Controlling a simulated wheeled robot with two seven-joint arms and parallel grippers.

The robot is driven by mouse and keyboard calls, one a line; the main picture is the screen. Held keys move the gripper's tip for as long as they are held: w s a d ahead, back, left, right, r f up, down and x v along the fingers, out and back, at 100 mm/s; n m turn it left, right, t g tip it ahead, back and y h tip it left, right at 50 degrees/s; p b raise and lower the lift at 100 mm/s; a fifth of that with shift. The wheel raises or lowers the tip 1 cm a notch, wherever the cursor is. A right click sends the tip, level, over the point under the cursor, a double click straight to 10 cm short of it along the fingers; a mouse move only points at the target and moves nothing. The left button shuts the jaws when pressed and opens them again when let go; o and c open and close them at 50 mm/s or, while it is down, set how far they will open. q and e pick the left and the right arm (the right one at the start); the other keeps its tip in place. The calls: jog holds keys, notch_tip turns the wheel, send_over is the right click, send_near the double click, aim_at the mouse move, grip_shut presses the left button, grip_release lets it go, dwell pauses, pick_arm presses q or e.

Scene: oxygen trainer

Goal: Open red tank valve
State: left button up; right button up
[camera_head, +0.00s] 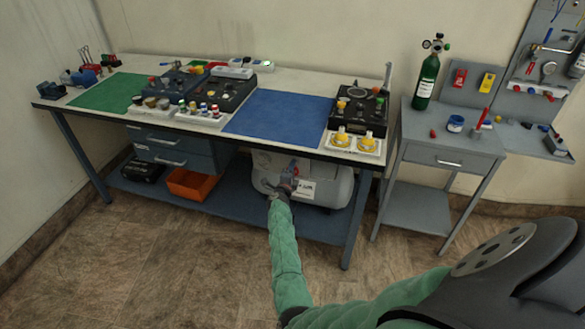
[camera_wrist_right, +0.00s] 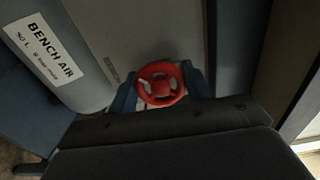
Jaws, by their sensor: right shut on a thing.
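The red valve (camera_wrist_right: 160,83) is a small round handwheel with spokes, seen almost face-on in the wrist view. In the head view it shows as a small red spot (camera_head: 293,168) at the front of the grey tank (camera_head: 336,187). The tank lies under the bench and also fills the upper left of the wrist view (camera_wrist_right: 95,75), with a white "BENCH AIR" label (camera_wrist_right: 43,50). My right gripper (camera_head: 285,185) reaches under the bench top and is shut on the red valve. Its dark body hides the lower wrist view. My left gripper is not in view.
The bench top (camera_head: 300,84) overhangs the tank. A lower shelf (camera_head: 232,205) holds an orange bin (camera_head: 190,184) to the left. A bench leg (camera_head: 357,222) stands to the right, then a grey side cart (camera_head: 450,140) with a green cylinder (camera_head: 427,80).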

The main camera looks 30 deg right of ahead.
jog(key=n+p, duration=0.3)
jog(key=n, duration=0.4)
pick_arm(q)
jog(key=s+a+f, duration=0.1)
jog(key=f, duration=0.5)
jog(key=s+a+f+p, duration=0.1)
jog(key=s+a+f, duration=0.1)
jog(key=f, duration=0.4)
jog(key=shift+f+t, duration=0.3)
pick_arm(e)
jog(key=shift+f+n, duration=0.1)
jog(key=shift+n, duration=1.1)
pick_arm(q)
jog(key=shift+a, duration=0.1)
pick_arm(e)
jog(key=o, duration=1)
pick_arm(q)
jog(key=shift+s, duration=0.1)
pick_arm(e)
jog(key=shift+a+f, duration=0.1)
